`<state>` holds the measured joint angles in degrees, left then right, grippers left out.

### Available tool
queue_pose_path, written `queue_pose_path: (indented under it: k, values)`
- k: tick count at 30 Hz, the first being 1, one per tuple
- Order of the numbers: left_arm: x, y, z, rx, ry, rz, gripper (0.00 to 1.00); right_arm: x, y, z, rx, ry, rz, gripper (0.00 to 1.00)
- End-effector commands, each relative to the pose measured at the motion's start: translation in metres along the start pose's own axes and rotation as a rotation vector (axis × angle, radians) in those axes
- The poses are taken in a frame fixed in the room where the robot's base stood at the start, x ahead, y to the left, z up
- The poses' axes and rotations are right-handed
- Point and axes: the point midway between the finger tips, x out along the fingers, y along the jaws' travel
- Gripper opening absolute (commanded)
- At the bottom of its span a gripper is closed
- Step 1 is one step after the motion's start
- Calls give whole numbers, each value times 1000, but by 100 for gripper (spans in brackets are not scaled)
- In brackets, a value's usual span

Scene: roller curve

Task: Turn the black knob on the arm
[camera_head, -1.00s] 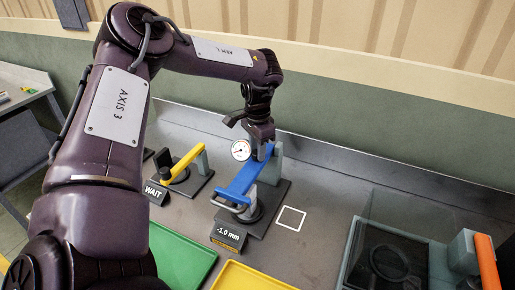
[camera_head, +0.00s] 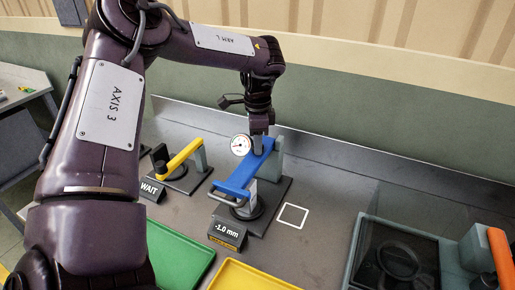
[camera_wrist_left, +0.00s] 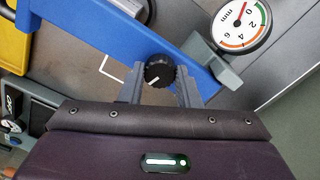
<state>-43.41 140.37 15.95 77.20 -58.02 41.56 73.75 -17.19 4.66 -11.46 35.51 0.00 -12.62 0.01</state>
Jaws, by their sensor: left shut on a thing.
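The black knob (camera_wrist_left: 159,72) has a white pointer mark and sits on the blue arm (camera_wrist_left: 110,38) in the left wrist view. My left gripper (camera_wrist_left: 160,82) is shut on the knob, with one grey finger on each side of it. In the head view the left gripper (camera_head: 260,140) is over the upper part of the blue arm (camera_head: 246,170), and the knob is hidden there. A round dial gauge (camera_wrist_left: 241,25) marked in mm stands beside the arm; it also shows in the head view (camera_head: 240,145). A sign reading -1.0 mm (camera_head: 227,232) stands in front. My right gripper is not in view.
A similar device with a yellow arm (camera_head: 180,158) and a WAIT sign (camera_head: 151,189) stands to the left. Green (camera_head: 178,262) and yellow (camera_head: 245,278) trays lie in front. A white square outline (camera_head: 292,216) and a dark clear-lidded box (camera_head: 395,262) are to the right.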

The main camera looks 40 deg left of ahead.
Motion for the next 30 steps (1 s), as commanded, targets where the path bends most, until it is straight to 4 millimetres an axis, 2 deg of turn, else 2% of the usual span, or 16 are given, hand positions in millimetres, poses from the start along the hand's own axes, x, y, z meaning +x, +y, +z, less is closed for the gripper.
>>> queue_pose_path:
  k: [3, 12, 30]
  values:
    - [2, 0, -1, 111, 0, -3, 7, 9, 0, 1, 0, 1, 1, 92]
    - [0, 0, 0, 397, 0, -2, 7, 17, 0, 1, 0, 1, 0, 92]
    - [-1, 0, -1, 921, 1, -1, 7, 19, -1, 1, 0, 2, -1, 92]
